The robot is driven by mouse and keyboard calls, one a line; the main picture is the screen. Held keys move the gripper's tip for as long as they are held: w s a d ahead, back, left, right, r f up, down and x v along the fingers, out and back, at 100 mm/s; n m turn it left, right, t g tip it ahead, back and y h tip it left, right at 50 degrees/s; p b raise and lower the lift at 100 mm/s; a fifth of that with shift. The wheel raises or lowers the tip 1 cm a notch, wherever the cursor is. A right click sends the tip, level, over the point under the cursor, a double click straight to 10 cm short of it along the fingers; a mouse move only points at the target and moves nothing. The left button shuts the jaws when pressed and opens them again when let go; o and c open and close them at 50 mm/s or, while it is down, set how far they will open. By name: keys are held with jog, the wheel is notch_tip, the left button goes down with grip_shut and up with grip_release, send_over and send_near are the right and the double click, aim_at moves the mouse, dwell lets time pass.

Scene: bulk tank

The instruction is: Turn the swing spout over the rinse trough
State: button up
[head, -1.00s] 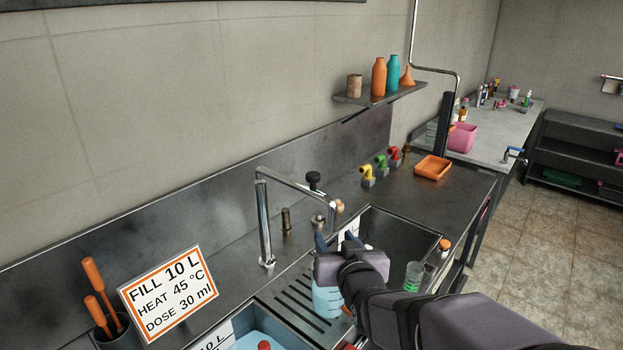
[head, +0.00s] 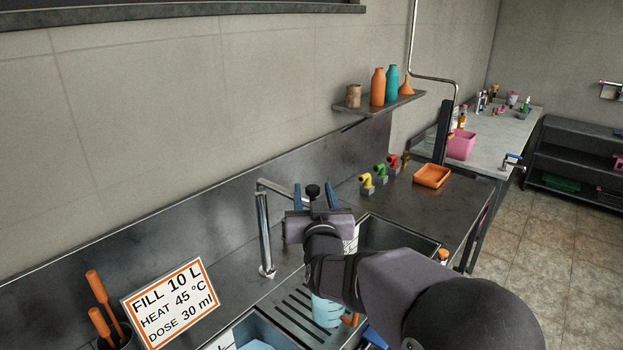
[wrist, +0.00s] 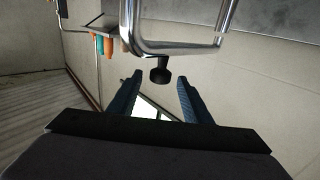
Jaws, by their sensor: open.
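The chrome swing spout (head: 264,232) stands behind the drain board, its upper arm running right toward a black knob (head: 313,191). In the head view the spout's outlet is hidden behind my gripper. My gripper (head: 314,186) is open, its blue fingers appearing on either side of the knob. In the wrist view the knob (wrist: 160,75) hangs from the chrome pipe (wrist: 180,48) between the open fingertips (wrist: 159,80). Whether it touches either finger cannot be told. The right-hand basin (head: 415,235), possibly the rinse trough, is partly hidden by my arm.
A left basin with blue liquid (head: 258,343) and a slatted drain board (head: 288,305) lie in front. A light-blue jug (head: 325,312) stands under my arm. Yellow, green and red taps (head: 380,172) and an orange tray (head: 432,175) are behind right. A sign (head: 170,303) stands left.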

jog(key=w+p, duration=0.2)
jog(key=w, duration=0.4)
jog(key=shift+w+p, duration=0.15)
jog(key=shift+p, duration=0.25)
jog(key=shift+c, duration=0.4)
grip_shut()
jog(key=shift+f, duration=0.1)
